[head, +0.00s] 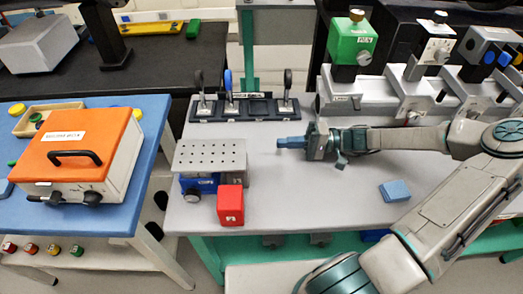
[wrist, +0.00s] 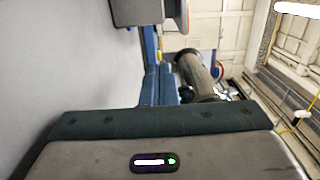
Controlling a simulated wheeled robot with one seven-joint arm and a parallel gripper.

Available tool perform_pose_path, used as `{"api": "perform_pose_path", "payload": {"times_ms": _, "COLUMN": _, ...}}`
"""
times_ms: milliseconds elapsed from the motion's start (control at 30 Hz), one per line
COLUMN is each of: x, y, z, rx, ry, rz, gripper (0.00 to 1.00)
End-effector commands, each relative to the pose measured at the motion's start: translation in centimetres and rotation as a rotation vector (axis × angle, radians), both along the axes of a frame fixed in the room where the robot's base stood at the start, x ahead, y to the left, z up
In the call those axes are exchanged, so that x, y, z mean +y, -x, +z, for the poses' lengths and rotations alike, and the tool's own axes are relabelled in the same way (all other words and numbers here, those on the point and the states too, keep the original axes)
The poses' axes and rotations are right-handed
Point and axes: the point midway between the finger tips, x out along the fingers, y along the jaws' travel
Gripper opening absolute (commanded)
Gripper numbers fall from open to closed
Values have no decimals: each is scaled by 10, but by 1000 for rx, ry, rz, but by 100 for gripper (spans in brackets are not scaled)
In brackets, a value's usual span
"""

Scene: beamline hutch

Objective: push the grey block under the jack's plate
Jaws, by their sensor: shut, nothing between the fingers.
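The jack stands left of centre on the grey table in the head view. Its perforated grey plate (head: 210,155) is on top, and its blue base (head: 199,184) shows below. The fingers also show in the wrist view (wrist: 159,88). A grey body (wrist: 135,12) is cut off at the top there; I cannot tell what it is.
A red block (head: 230,206) stands at the jack's front right. A blue block (head: 395,190) lies at the right. A dark rack with clamps (head: 245,107) is behind the jack. An orange-lidded case (head: 80,150) sits on the left blue table. The grey table between gripper and jack is clear.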

Motion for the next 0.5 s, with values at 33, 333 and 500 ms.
{"api": "perform_pose_path", "payload": {"times_ms": 33, "x": 13, "y": 1, "z": 1, "rx": 2, "ry": -3, "rz": 5, "gripper": 0}}
{"api": "perform_pose_path", "payload": {"times_ms": 333, "x": 60, "y": 16, "z": 1, "rx": 4, "ry": -1, "rz": 0, "gripper": 0}}
{"api": "perform_pose_path", "payload": {"times_ms": 500, "x": 70, "y": 26, "z": 0, "rx": 2, "ry": 0, "rz": -2, "gripper": 0}}
